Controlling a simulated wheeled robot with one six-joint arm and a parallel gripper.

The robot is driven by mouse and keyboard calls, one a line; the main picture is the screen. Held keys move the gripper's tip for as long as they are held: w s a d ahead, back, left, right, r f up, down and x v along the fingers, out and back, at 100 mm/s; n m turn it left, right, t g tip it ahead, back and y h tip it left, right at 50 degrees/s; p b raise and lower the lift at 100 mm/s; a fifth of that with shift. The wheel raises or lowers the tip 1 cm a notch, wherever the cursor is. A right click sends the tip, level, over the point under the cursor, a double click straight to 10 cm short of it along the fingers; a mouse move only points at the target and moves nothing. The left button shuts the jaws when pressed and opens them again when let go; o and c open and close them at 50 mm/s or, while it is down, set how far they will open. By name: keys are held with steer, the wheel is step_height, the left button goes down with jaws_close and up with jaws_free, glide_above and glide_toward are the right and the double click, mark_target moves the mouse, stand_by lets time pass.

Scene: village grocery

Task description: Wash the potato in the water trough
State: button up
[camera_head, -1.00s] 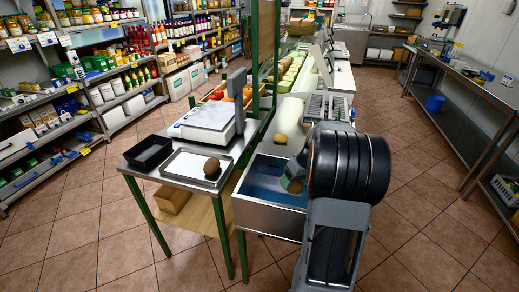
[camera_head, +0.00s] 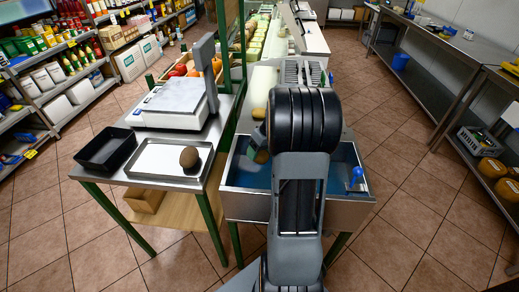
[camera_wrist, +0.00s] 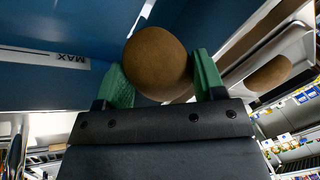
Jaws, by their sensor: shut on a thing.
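My gripper (camera_wrist: 155,82) has its two green fingers closed on a brown, rounded potato (camera_wrist: 158,62) in the wrist view. The water trough (camera_head: 232,205) is a steel basin with a blue inside. Its blue inside, marked MAX, also shows in the wrist view (camera_wrist: 40,75). In the head view my arm covers the middle of the trough, and the gripper (camera_head: 258,148) shows only in part, over the trough's left side. The held potato is mostly hidden there. I cannot tell whether it touches water.
A second potato (camera_head: 189,157) lies on a metal tray (camera_head: 150,160), beside an empty black tray (camera_head: 104,165) and a scale (camera_head: 175,102). Another potato (camera_head: 259,113) lies behind the trough. A blue-handled item (camera_head: 357,175) is at the trough's right. Floor is clear to the right.

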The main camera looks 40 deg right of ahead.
step_height(320, 180, down, 19)
steer(key=b, duration=1.3)
steer(key=shift+r, duration=0.2)
steer(key=shift+s+d, duration=0.1)
steer(key=shift+d, duration=0.05)
steer(key=shift+s+d, duration=2.35)
steer(key=shift+d, duration=0.1)
steer(key=shift+w+a, duration=0.1)
steer(key=shift+w+a, duration=2.35)
steer(key=shift+a, duration=0.1)
steer(key=shift+s+b, duration=0.1)
steer(key=shift+b, duration=0.2)
steer(key=shift+s+d, duration=2.35)
steer(key=shift+d, duration=0.2)
